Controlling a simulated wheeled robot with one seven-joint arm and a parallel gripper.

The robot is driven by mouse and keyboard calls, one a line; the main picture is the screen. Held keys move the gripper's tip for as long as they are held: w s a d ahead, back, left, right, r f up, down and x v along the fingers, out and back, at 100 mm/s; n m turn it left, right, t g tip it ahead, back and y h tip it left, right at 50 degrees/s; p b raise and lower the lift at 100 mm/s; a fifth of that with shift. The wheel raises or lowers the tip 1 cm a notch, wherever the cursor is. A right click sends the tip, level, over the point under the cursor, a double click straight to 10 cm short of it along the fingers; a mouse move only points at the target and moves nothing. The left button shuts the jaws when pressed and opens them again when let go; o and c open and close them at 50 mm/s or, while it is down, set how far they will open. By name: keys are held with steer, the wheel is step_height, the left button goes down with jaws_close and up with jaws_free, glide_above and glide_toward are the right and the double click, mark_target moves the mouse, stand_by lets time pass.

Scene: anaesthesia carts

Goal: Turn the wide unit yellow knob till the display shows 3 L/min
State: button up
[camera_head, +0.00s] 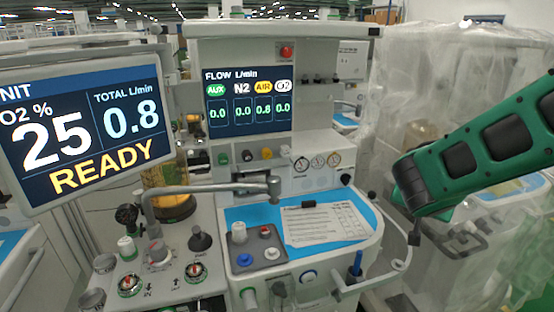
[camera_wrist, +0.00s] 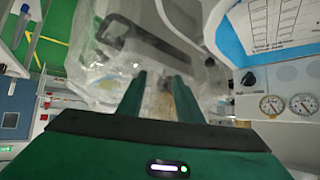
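The wide unit's yellow knob (camera_head: 266,153) sits in a row of small knobs below the flow display (camera_head: 248,102). The display reads AUX 0.0, N2 0.0, AIR 0.8 and O2 0.0, with the AIR label in yellow. My gripper shows in the wrist view (camera_wrist: 160,82) with its two green fingers apart and nothing between them. In the head view my green arm is at the right, well away from the knob; I cannot make out the fingers there. The yellow knob does not show in the wrist view.
A monitor (camera_head: 88,120) at left reads 25, TOTAL 0.8 L/min, READY. Gauges (camera_head: 318,161) are right of the knobs. A blue worktop (camera_head: 256,214) carries a paper sheet. Plastic-covered equipment (camera_head: 400,90) stands at right.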

steer(key=w+a+r+n+t+y, duration=0.1)
steer(key=w+a+r+n+t, duration=0.15)
steer(key=w+a, duration=0.5)
steer(key=n+t+y, duration=0.6)
steer(key=t+y, duration=0.1)
steer(key=y, duration=0.3)
glide_toward(267, 156)
steer(key=shift+g, duration=0.25)
steer(key=x, duration=0.9)
steer(key=shift+w+d+r, duration=0.1)
steer(key=shift+w+r, duration=0.15)
steer(key=shift+c, duration=0.6)
steer(key=c, duration=0.7)
steer(key=shift+o, duration=0.2)
steer(key=shift+s, duration=0.1)
